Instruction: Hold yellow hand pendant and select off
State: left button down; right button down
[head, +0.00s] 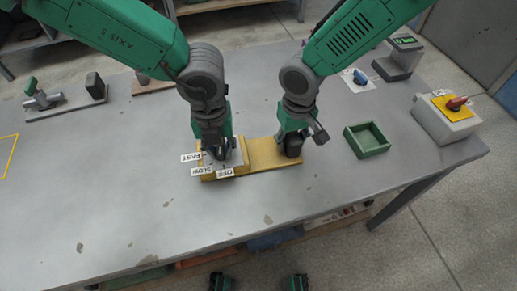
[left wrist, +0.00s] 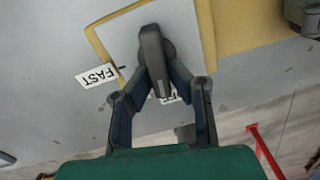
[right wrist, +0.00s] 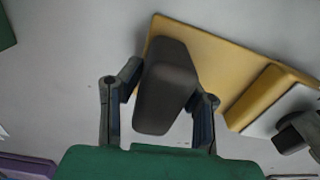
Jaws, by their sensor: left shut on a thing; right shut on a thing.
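The yellow pendant (head: 268,152) lies flat on the grey bench, with a pale face plate (left wrist: 118,40) at its left end. Labels FAST (head: 191,157), SLOW (head: 202,170) and OFF (head: 225,173) stand around the plate. My left gripper (head: 217,150) is over the plate, shut on the dark selector knob (left wrist: 155,55). In the left wrist view the knob's long bar runs down toward the partly hidden OFF label (left wrist: 169,98), away from FAST (left wrist: 97,75). My right gripper (head: 292,143) is shut on the pendant's black grip (right wrist: 164,88) at the right end.
A green open tray (head: 367,139) stands right of the pendant. Further right is a grey box with a yellow top and red handle (head: 456,104). A blue switch (head: 360,77) and a display unit (head: 404,50) stand behind. A clamp fixture (head: 43,97) is at far left. The bench front is clear.

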pick_arm(q)
jog(key=shift+a+f+n, duration=0.1)
jog(key=shift+a+n, duration=0.35)
jog(key=shift+n, duration=0.25)
pick_arm(e)
jog(key=shift+d+f, duration=0.1)
jog(key=shift+d, duration=0.5)
pick_arm(q)
jog(key=shift+d+n, duration=0.15)
jog(key=shift+n, duration=0.35)
pick_arm(e)
jog(key=shift+d, duration=0.15)
pick_arm(q)
jog(key=c, duration=1.5)
grip_release()
jog(key=shift+c, duration=0.2)
pick_arm(e)
jog(key=shift+a, duration=0.35)
pick_arm(q)
notch_tip(320, 180, up, 12)
